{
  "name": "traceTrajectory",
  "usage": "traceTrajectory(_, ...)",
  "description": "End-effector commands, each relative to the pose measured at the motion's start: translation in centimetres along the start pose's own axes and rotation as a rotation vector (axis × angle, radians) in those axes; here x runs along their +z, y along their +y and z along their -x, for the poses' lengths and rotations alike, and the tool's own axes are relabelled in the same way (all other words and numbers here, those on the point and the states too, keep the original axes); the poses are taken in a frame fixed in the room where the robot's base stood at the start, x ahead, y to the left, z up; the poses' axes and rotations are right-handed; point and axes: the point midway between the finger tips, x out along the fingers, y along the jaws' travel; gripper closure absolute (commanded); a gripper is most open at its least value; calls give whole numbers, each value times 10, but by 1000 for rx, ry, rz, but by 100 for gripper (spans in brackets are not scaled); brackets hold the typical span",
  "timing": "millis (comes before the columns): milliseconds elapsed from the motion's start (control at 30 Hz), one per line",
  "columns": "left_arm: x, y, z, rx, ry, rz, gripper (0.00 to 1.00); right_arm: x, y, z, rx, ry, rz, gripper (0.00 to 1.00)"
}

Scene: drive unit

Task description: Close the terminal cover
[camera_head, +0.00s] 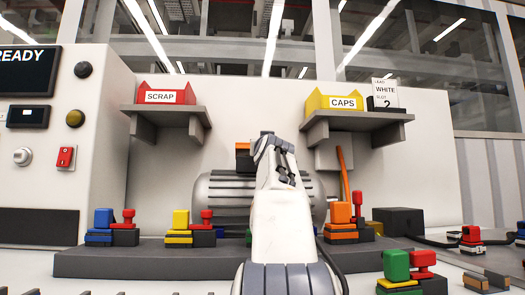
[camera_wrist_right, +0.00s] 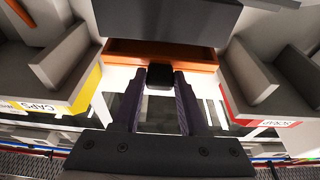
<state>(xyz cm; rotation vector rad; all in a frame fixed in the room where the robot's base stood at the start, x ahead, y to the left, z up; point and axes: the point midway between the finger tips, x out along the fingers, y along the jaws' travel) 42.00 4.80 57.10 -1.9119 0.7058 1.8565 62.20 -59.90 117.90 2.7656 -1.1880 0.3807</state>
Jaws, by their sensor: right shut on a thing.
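The motor (camera_head: 225,187) is a ribbed grey cylinder at the back middle, partly hidden behind my right arm. An orange part, seemingly the terminal cover (camera_head: 243,146), shows above a dark grey terminal box (camera_head: 242,162) on its top. In the right wrist view, the orange cover (camera_wrist_right: 195,62) lies beside the dark grey box (camera_wrist_right: 170,22), with a small black tab (camera_wrist_right: 160,77) at its edge. My right gripper (camera_wrist_right: 159,82) is shut on this tab, one finger on each side. In the head view the gripper (camera_head: 273,143) hides part of the box. The cover's angle is unclear.
A red SCRAP bin (camera_head: 172,93) and a yellow CAPS bin (camera_head: 342,100) stand on wall shelves either side of the motor. Several coloured blocks, including a blue one (camera_head: 102,220) and an orange one (camera_head: 340,213), stand on the dark bench strip (camera_head: 140,262). A green block (camera_head: 397,265) is nearer.

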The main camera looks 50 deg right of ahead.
Motion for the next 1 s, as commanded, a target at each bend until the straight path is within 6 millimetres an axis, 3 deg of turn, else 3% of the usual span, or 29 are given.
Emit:
traceTrajectory(33,0,-1,-8,0,0,0,100,12,0,1,-2,-12,0,100)
traceTrajectory(300,1,-2,-23,0,0,0,100,28,-1,5,-3,-16,0,100)
traceTrajectory(867,1,-2,-27,0,0,0,100,34,0,5,-3,-21,0,100)
traceTrajectory(900,1,-2,-27,0,0,0,100,34,0,5,-3,-21,0,50)
traceTrajectory(967,1,-2,-27,0,0,0,100,33,0,5,-3,-20,0,28)
traceTrajectory(1000,1,-2,-27,0,0,0,100,33,0,5,-3,-19,0,28)
